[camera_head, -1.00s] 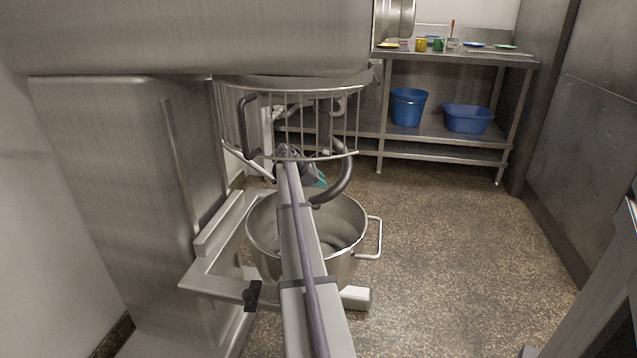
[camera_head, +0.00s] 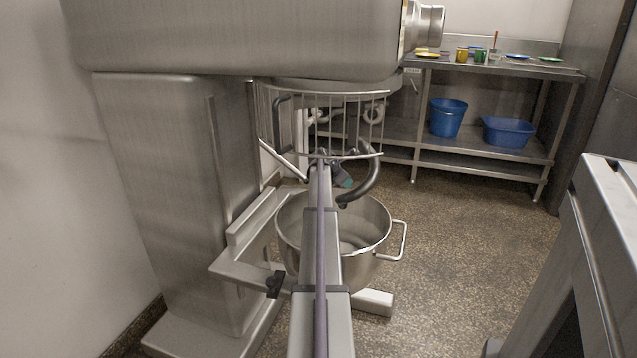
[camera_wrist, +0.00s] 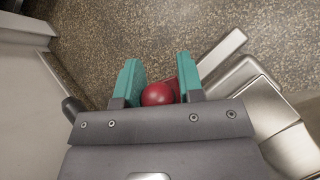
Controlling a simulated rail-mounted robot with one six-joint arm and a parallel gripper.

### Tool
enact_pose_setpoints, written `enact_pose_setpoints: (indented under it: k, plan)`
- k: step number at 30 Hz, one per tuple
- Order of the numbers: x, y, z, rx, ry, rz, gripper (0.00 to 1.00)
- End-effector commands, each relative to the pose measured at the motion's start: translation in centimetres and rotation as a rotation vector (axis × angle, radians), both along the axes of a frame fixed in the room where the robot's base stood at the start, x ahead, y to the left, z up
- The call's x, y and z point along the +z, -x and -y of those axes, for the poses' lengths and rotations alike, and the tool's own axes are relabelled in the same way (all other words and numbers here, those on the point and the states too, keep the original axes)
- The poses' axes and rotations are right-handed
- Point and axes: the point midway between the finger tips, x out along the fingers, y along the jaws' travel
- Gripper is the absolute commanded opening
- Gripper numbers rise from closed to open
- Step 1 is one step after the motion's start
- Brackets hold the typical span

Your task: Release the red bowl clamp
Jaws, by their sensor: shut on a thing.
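The red bowl clamp shows as a round red knob (camera_wrist: 158,94) with a red part behind it in the wrist view. My gripper (camera_wrist: 160,82) has its two teal fingers on either side of the knob and is shut on it. In the head view my gripper (camera_head: 343,181) is mostly hidden behind my arm, at the mixer near the lower edge of the wire guard. The red clamp is hidden there. The steel mixing bowl (camera_head: 375,225) sits below, in the mixer's bowl frame (camera_head: 232,268).
The mixer head (camera_head: 230,40) and wire guard (camera_head: 360,110) are close above my arm. A dough hook (camera_head: 370,180) hangs over the bowl. A black knob (camera_head: 275,284) sits on the frame.

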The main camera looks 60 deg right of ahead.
Motion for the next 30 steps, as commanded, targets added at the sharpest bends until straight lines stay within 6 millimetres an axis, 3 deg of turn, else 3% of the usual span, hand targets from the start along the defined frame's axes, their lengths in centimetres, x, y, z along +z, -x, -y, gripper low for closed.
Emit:
enact_pose_setpoints:
  k: [4, 14, 15, 21, 30]
  plan:
    - [-0.05, 1.12, 0.59, 0.001, -0.001, 0.004, 0.0]
    - [-0.06, 1.17, 0.62, 0.001, -0.003, 0.006, 0.0]
    - [-0.07, 1.16, 0.62, 0.001, -0.003, 0.006, 0.39]
    - [-0.04, 1.21, 0.66, 0.001, -0.001, 0.004, 0.56]
    - [0.58, 1.14, 0.27, 0.001, -0.002, 0.003, 0.56]
